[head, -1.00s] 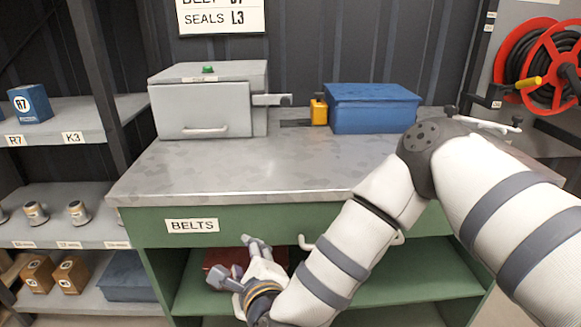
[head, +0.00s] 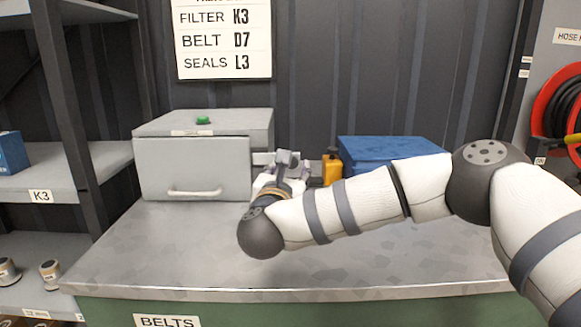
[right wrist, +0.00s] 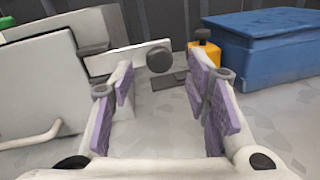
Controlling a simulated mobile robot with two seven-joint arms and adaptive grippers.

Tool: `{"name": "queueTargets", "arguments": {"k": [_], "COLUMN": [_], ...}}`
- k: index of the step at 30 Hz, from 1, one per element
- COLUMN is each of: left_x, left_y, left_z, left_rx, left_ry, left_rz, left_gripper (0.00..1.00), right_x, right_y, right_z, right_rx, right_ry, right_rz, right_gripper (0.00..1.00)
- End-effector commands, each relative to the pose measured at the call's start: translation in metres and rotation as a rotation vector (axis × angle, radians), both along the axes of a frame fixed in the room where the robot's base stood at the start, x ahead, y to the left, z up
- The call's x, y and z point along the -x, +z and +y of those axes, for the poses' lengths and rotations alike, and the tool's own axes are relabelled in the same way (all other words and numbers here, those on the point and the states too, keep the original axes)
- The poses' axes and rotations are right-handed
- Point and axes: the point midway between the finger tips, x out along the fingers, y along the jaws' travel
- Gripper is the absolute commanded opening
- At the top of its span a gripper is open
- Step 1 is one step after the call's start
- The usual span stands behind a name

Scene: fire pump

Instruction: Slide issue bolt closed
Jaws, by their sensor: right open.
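A grey steel box (head: 195,165) with a closed front door and a pale handle stands on the bench. Its issue bolt (right wrist: 135,60) sticks out from the right side, a pale bar with a round dark knob (right wrist: 160,60) at its end. In the head view my right gripper (head: 288,158) is beside the box's right side and hides most of the bolt. In the right wrist view the same gripper (right wrist: 163,82) is open and empty, with the knob beyond and between its purple-padded fingers. Contact cannot be seen. My left gripper is not in view.
A yellow padlock-like block (head: 331,168) stands right of the bolt, close to a blue bin (head: 385,150). A green button (head: 203,120) sits on the box top. The metal bench top (head: 150,250) in front is clear. Shelves (head: 100,155) stand at left.

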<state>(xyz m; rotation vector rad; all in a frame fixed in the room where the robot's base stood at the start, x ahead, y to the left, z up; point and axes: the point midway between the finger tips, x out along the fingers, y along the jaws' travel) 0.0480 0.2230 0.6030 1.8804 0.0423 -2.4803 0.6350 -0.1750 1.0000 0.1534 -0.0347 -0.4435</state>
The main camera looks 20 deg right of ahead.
Motion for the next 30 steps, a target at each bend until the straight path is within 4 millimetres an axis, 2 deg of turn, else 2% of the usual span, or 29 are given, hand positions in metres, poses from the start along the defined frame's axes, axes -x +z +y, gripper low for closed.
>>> {"name": "queueTargets", "arguments": {"k": [3, 6, 14, 15, 20, 21, 26, 30], "left_x": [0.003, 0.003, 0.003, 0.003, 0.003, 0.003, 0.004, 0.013], "left_y": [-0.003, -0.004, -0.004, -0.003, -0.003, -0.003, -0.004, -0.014], "left_z": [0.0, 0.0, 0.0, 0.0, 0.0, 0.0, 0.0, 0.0], "left_rx": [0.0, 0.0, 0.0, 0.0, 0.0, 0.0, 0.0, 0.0], "left_ry": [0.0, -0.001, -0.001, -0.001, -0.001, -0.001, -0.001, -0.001], "left_rz": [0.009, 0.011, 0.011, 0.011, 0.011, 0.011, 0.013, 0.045], "left_gripper": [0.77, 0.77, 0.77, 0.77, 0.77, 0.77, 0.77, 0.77], "right_x": [-0.018, -0.026, -0.029, -0.029, -0.029, -0.029, -0.029, -0.036], "right_y": [-0.002, -0.001, 0.0, 0.0, 0.0, 0.0, -0.001, -0.007], "right_z": [-0.008, -0.012, -0.013, -0.013, -0.013, -0.013, -0.012, 0.009], "right_rx": [0.0, 0.001, 0.001, 0.001, 0.001, 0.001, 0.002, 0.001], "right_ry": [-0.001, 0.001, 0.002, 0.002, 0.002, 0.002, 0.002, 0.005], "right_rz": [0.001, 0.001, 0.0, 0.0, 0.0, 0.0, 0.001, 0.005], "right_gripper": [0.44, 0.44, 0.44, 0.39, 0.03, 0.0, 0.0, 0.0]}}
